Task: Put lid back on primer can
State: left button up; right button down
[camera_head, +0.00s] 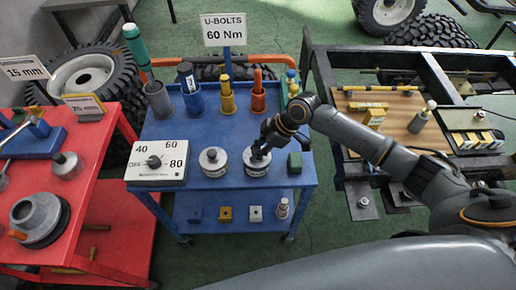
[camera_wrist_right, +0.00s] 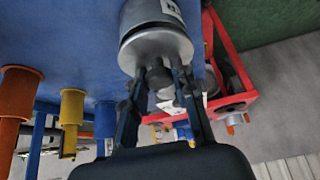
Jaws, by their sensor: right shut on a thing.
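Two grey cans stand side by side at the front of the blue cart's top: a left can (camera_head: 214,168) and a right can (camera_head: 257,169). Which one is the primer can I cannot tell. The left can has a grey lid with a dark knob (camera_head: 212,153). My right gripper (camera_head: 261,151) is over the right can, shut on the dark knob of a grey lid. In the right wrist view my right gripper (camera_wrist_right: 162,78) has its fingers around the knob, with the lid (camera_wrist_right: 150,50) at the labelled can (camera_wrist_right: 150,14). Any gap between them is unclear. My left gripper is out of view.
A dial box (camera_head: 157,163) is left of the cans and a green block (camera_head: 295,162) is right. Colored cups with tools, including a yellow one (camera_head: 228,98), line the cart's back. A red cart (camera_head: 100,190) stands left, a dark-framed bench (camera_head: 325,85) right.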

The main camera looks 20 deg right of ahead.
dwell(0.3)
jog(key=c, duration=0.5)
grip_release()
jog(key=shift+r, duration=0.1)
jog(key=shift+r+p, duration=3.3)
jog(key=shift+r, duration=0.1)
grip_shut()
jog(key=shift+f, duration=0.15)
